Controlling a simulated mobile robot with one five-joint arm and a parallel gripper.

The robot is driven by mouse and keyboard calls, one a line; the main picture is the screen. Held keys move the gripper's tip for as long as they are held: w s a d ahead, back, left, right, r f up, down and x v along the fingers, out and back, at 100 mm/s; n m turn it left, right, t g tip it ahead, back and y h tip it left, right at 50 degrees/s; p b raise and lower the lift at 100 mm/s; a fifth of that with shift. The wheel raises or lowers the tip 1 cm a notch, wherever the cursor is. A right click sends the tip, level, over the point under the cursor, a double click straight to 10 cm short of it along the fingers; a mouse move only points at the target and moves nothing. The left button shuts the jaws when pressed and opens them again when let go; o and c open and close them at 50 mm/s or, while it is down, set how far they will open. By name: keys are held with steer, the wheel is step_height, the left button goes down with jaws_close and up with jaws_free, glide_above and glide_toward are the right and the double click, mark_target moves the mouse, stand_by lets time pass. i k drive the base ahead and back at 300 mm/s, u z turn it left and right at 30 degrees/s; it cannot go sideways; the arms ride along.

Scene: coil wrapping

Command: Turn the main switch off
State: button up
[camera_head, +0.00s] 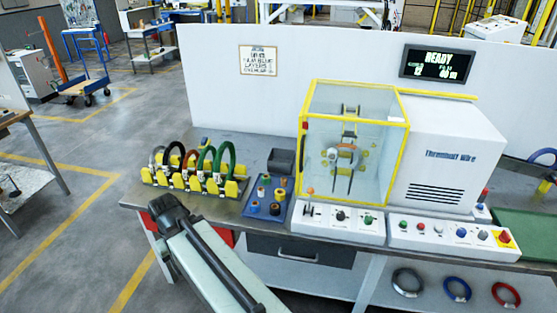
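A red knob on a yellow plate, which looks like the main switch (503,238), sits at the right end of the white control panel (445,241) on the bench front. Its exact knob position is too small to read. The display (437,65) on the wall above is lit and reads "READY". My arm runs from the bottom edge up to a dark joint at the left front of the bench, far left of the switch. I cannot make out my gripper or its fingers.
A yellow-framed clear guard (352,140) encloses the winding spot beside the white machine housing (446,155). A second panel (341,222) with knobs and a lever stands left of the switch panel. A coil rack (194,181) and a blue tray (267,204) stand further left.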

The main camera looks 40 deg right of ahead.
mark_target(505, 238)
steer(key=z, duration=2.8)
